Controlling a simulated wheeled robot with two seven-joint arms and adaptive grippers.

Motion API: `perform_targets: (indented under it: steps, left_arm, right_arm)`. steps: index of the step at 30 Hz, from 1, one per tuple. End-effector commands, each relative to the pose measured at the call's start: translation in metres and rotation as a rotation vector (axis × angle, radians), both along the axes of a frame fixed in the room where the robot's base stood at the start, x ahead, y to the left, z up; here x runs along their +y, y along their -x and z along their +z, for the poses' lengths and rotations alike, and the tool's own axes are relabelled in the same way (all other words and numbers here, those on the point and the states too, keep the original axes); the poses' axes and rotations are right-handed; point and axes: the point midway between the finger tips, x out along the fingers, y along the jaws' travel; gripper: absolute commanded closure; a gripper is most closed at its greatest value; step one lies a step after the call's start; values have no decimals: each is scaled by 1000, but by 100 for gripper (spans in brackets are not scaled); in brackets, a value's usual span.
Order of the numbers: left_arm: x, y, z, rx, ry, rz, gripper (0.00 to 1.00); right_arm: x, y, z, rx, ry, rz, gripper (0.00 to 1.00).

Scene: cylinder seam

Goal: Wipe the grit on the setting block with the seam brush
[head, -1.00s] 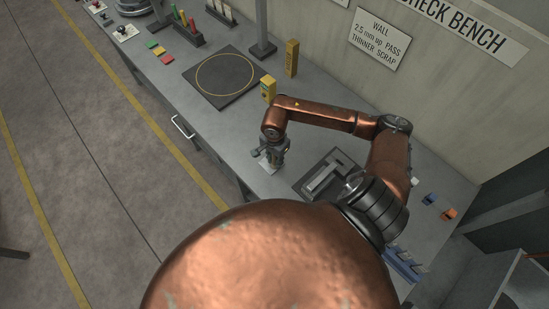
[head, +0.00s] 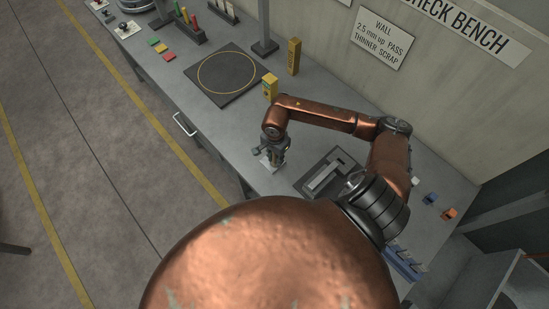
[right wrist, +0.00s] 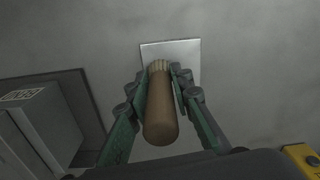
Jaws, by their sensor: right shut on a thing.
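The setting block shows in the right wrist view as a pale, flat square (right wrist: 187,50) on the grey bench. In the head view the block (head: 264,163) lies under my right gripper, partly covered. My right gripper (right wrist: 162,80) is shut on the seam brush (right wrist: 160,115), which has a brown wooden handle and pale bristles. The bristle end overlaps the near left part of the block; I cannot tell whether it touches. In the head view my right gripper (head: 273,158) hides most of the brush. No grit can be made out. My left gripper is out of view.
A dark tray with a grey block (head: 326,177) lies right of my gripper. A yellow box (head: 270,87) and a taller yellow post (head: 294,57) stand behind. A black mat with a yellow ring (head: 210,88) lies farther left. Small coloured blocks (head: 449,213) sit at the right.

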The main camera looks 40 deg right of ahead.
Motion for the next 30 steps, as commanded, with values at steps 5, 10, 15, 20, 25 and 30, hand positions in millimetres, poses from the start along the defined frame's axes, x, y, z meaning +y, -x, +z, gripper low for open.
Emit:
perform_targets:
  steps: [5,10,15,20,25,30]
  left_arm:
    - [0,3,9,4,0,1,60]
    - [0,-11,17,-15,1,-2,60]
    - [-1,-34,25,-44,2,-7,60]
    - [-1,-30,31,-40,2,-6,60]
    - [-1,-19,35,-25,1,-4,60]
    - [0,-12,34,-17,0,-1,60]
  right_arm:
    - [-2,1,24,0,2,0,100]
    - [-2,2,39,0,2,-2,100]
    - [-2,2,54,0,2,-2,100]
    - [-2,2,68,0,1,-3,100]
    - [-2,2,79,1,1,-4,100]
    - [-2,3,80,2,1,-5,100]
